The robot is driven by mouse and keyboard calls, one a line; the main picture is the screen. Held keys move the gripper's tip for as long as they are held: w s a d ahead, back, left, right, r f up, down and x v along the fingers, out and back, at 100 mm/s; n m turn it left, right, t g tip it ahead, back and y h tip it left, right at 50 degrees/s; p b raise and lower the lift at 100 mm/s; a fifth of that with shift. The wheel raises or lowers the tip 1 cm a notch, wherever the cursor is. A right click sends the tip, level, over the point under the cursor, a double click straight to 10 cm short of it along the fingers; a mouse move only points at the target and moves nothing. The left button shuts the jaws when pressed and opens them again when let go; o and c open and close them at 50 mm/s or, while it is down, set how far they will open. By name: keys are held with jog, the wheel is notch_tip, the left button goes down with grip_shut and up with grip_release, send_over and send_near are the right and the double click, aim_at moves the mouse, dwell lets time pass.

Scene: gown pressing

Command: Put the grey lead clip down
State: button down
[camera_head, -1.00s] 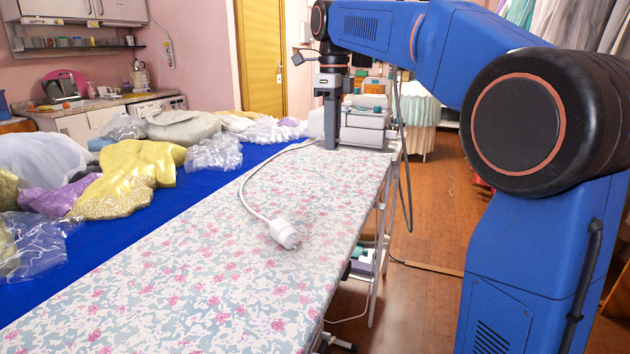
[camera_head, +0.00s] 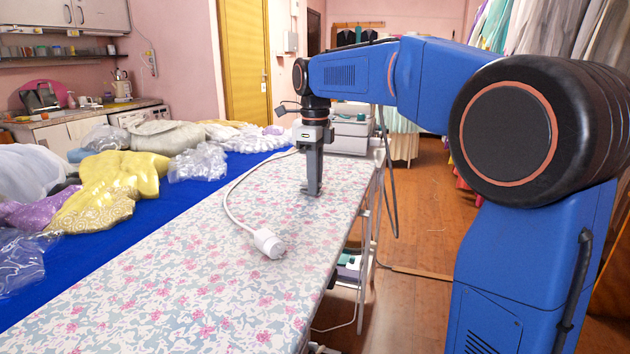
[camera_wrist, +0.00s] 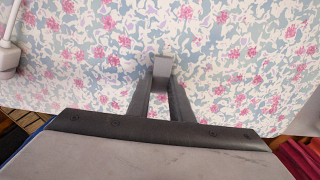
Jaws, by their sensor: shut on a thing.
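The grey lead clip (camera_wrist: 162,69) is a small grey block between my fingertips in the wrist view. My gripper (camera_wrist: 162,82) is shut on it, above the floral ironing board (camera_wrist: 225,75). In the head view my gripper (camera_head: 313,190) points straight down, with its tips at or just above the board (camera_head: 190,270) near its right edge. The clip is too small to make out there, and I cannot tell whether it touches the cloth.
A pale iron station (camera_head: 350,133) stands at the board's far end, behind my gripper. The blue table (camera_head: 110,238) at left carries gowns and plastic bags. The board around the clip is bare.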

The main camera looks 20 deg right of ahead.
jog(key=c, duration=1.6)
grip_release()
jog(key=shift+f, duration=0.1)
notch_tip(320, 180, up, 12)
jog(key=shift+r, duration=0.15)
